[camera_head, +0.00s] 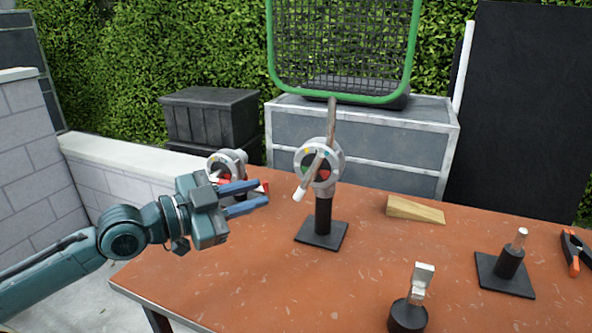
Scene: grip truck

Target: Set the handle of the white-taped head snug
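A grip head (333,148) stands upright on a black post with a square base (322,234), mid-table. It is a grey disc with small coloured marks. A long grey rod (332,115) slants across it, ending at a pale lower-left tip. A second grey head (226,158) with red parts stands farther left, partly hidden by my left gripper. I cannot tell for sure which head has white tape. My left gripper (263,191) is open, its two blue fingers pointing right. A red and white piece shows near its fingertips; contact is unclear. My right gripper is not in view.
A wooden wedge (415,210), a black-based metal pin (505,275), a small stand with a pale metal top (409,313) and an orange-black clamp (573,255) occupy the right of the orange table (230,292). Its front-left part is clear.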

